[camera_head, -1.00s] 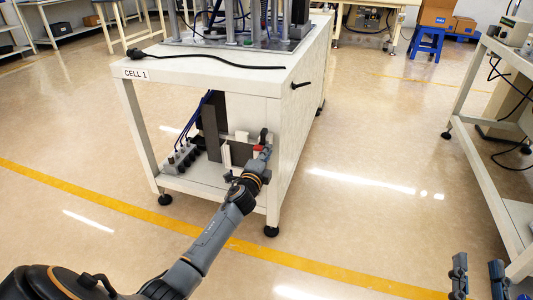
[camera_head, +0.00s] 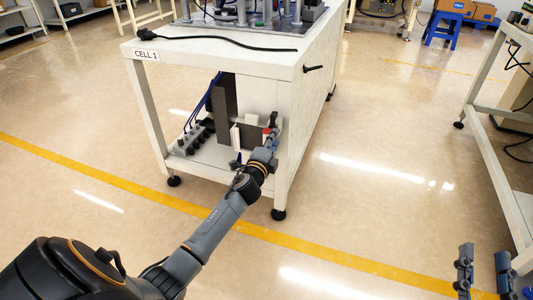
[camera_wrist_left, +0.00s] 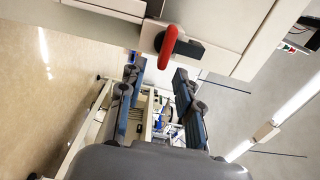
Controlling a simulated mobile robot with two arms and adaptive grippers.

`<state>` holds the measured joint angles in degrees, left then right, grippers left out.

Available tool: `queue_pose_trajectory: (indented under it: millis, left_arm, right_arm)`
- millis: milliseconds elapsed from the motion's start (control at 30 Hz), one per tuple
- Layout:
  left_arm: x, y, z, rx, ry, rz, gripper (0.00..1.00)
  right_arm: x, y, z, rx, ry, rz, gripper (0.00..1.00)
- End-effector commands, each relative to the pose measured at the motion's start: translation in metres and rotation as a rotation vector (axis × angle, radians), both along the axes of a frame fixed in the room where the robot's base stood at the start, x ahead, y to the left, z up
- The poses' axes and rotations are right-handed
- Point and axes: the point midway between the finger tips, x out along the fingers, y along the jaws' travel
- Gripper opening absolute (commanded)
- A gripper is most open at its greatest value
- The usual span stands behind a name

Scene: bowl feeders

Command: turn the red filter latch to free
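The red filter latch (camera_wrist_left: 167,47) is a small red lever on a pale panel with a dark piece beside it, in the left wrist view. In the head view it shows as a small red spot (camera_head: 267,130) inside the lower front of the CELL 1 table. My left gripper (camera_wrist_left: 158,70) is open, with its two blue-grey fingers apart and the latch just ahead of the fingertips, roughly between them. I cannot tell whether they touch it. In the head view my left gripper (camera_head: 270,143) partly hides the latch area. My right gripper (camera_head: 484,258) is open and empty at lower right.
The white CELL 1 table (camera_head: 215,52) has legs and a lower shelf around the latch. A grey block with blue hoses (camera_head: 190,139) stands left on the shelf. A black handle (camera_head: 313,69) sticks out of the table's right side. Open floor lies to the right.

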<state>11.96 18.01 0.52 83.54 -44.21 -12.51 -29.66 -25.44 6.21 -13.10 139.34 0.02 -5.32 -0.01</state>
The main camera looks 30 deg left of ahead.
Motion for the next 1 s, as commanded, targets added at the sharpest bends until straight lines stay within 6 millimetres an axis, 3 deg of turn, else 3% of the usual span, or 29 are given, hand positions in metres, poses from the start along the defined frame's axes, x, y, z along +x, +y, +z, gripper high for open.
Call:
queue_pose_trajectory:
  millis: [200,433,633,1000]
  left_arm:
    - [-0.046,-0.011,-0.002,0.0,0.002,-0.002,0.34]
    - [-0.082,-0.02,-0.001,0.0,0.002,-0.001,0.34]
    - [-0.093,-0.023,-0.001,0.0,0.001,-0.001,0.34]
    - [-0.093,-0.023,-0.001,0.0,0.001,-0.001,0.34]
  right_arm:
    - [0.0,0.0,0.001,0.0,-0.002,-0.001,0.4]
    - [0.0,0.0,0.001,0.0,-0.002,-0.001,0.4]
    - [0.0,0.0,0.001,0.0,-0.002,-0.001,0.4]
    - [0.0,0.0,0.001,0.0,-0.002,-0.001,0.4]
